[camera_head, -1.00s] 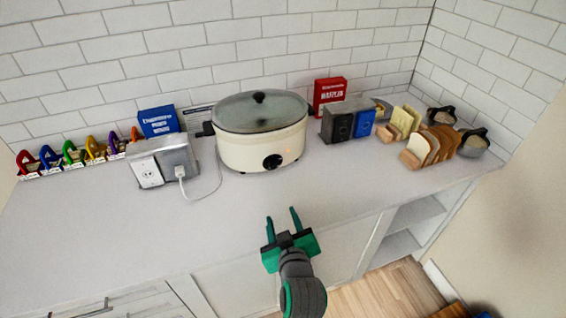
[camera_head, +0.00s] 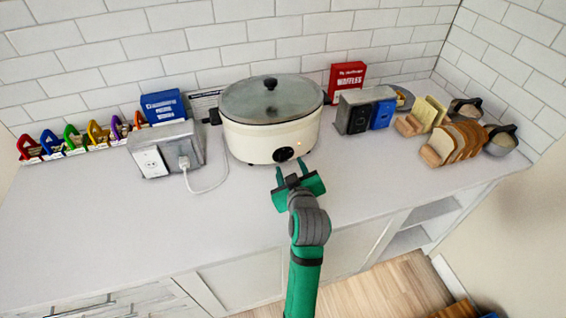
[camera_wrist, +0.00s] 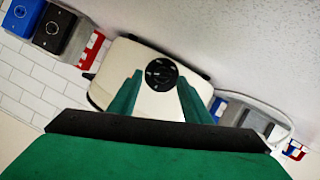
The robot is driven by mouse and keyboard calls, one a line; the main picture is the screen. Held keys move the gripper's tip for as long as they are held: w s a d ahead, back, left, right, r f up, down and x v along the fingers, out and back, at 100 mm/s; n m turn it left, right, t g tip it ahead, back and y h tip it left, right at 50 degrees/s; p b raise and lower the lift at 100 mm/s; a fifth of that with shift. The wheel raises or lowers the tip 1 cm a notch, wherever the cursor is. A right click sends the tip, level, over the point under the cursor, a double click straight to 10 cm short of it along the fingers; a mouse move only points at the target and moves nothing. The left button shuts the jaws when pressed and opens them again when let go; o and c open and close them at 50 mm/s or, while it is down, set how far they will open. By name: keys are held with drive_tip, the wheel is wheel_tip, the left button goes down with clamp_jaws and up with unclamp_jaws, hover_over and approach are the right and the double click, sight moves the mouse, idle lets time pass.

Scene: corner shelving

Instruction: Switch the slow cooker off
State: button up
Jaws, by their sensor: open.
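The slow cooker (camera_head: 270,140) is a cream oval pot with a glass lid and black lid knob, standing on the counter against the tiled wall. Its black dial (camera_head: 283,154) is on the front, with a small orange light beside it. My green gripper (camera_head: 291,168) is open and empty, just in front of the dial. In the wrist view the dial (camera_wrist: 161,74) shows between and beyond the two fingertips (camera_wrist: 158,78), with white marks on it. I cannot tell whether a finger touches the cooker.
A grey outlet box (camera_head: 168,150) with a white plug and cord stands left of the cooker. A grey box with black and blue switches (camera_head: 365,110), a bread rack (camera_head: 455,142) and lidded pots are on the right. The front counter (camera_head: 130,220) is clear.

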sight(285, 161)
drive_tip(key=x, duration=0.3)
drive_tip(key=shift+w+a, duration=0.15)
drive_tip(key=shift+a, duration=0.05)
drive_tip(key=shift+w+a+f, duration=0.15)
drive_tip(key=shift+w+a, duration=0.2)
drive_tip(key=shift+a, duration=0.05)
drive_tip(key=shift+d, duration=0.15)
drive_tip(key=c, duration=1)
drive_tip(key=shift+c, duration=0.2)
drive_tip(key=n, duration=0.1)
drive_tip(key=n+t+h, duration=0.1)
drive_tip(key=n, duration=0.1)
drive_tip(key=shift+s+f+h, duration=0.1)
drive_tip(key=shift+f+h, duration=0.05)
drive_tip(key=shift+h, duration=0.15)
drive_tip(key=shift+f+n+t+h, duration=0.1)
drive_tip(key=shift+n+t+h, duration=0.45)
drive_tip(key=shift+n, duration=0.65)
